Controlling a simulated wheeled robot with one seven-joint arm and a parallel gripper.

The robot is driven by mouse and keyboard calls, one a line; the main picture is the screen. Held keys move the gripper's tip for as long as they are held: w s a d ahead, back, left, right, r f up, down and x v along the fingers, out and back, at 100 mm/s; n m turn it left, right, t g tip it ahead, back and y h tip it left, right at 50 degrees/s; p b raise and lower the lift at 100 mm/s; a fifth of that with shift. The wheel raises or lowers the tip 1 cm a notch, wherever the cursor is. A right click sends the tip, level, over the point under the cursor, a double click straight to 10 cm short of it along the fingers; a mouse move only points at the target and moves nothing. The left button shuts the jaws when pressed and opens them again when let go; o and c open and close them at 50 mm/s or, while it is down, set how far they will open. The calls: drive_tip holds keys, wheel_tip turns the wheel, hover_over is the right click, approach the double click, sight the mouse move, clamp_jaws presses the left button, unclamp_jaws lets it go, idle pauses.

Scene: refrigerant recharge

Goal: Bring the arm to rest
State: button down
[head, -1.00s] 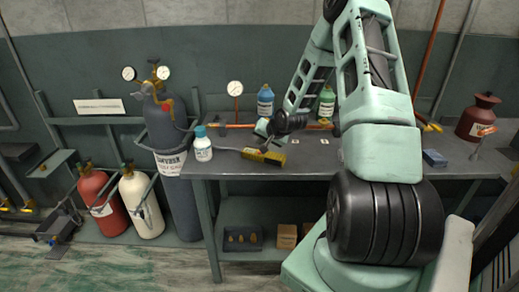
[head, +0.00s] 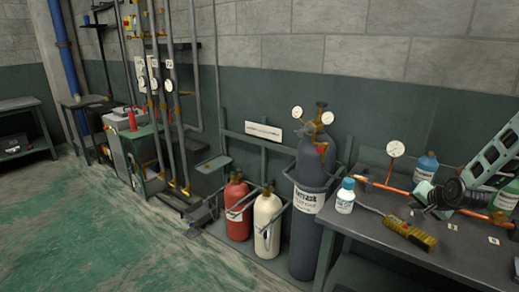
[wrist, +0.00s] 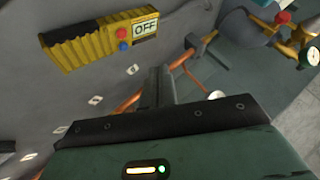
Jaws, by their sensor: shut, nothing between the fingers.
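My arm comes in from the right edge of the head view. My gripper (head: 428,194) is over the dark workbench (head: 450,262), just behind a yellow-and-black tool (head: 410,233) lying there. In the wrist view the gripper's fingers (wrist: 161,76) are together with nothing between them. The yellow tool (wrist: 100,38) also shows there, with an OFF label and red and blue buttons, apart from the fingers.
A white bottle with a blue cap (head: 346,196) stands at the bench's left end. A blue bottle (head: 426,166) and a gauge (head: 395,149) are behind. Grey (head: 309,215), cream (head: 267,225) and red (head: 238,210) cylinders stand left of the bench. The green floor (head: 100,225) is open.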

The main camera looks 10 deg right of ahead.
drive_tip(key=s+a+r+n+g+y, duration=0.1)
drive_tip(key=a+r+n, duration=0.2)
drive_tip(key=a, duration=0.8)
drive_tip(key=s+a+r+n+g+y, duration=0.15)
drive_tip(key=a+n, duration=0.25)
drive_tip(key=a, duration=0.7)
drive_tip(key=s+a+r+n+g+y, duration=0.1)
drive_tip(key=a+r+n+g, duration=0.2)
drive_tip(key=a, duration=0.8)
drive_tip(key=s+a+r+n+g, duration=0.1)
drive_tip(key=s+a+r+n, duration=0.2)
drive_tip(key=s+a, duration=0.4)
drive_tip(key=s+a+r+n+g, duration=0.2)
drive_tip(key=s+a+n, duration=0.4)
drive_tip(key=s, duration=1.3)
drive_tip(key=shift+a+r+n+h, duration=0.35)
drive_tip(key=shift+a+r, duration=0.35)
drive_tip(key=shift+a, duration=0.55)
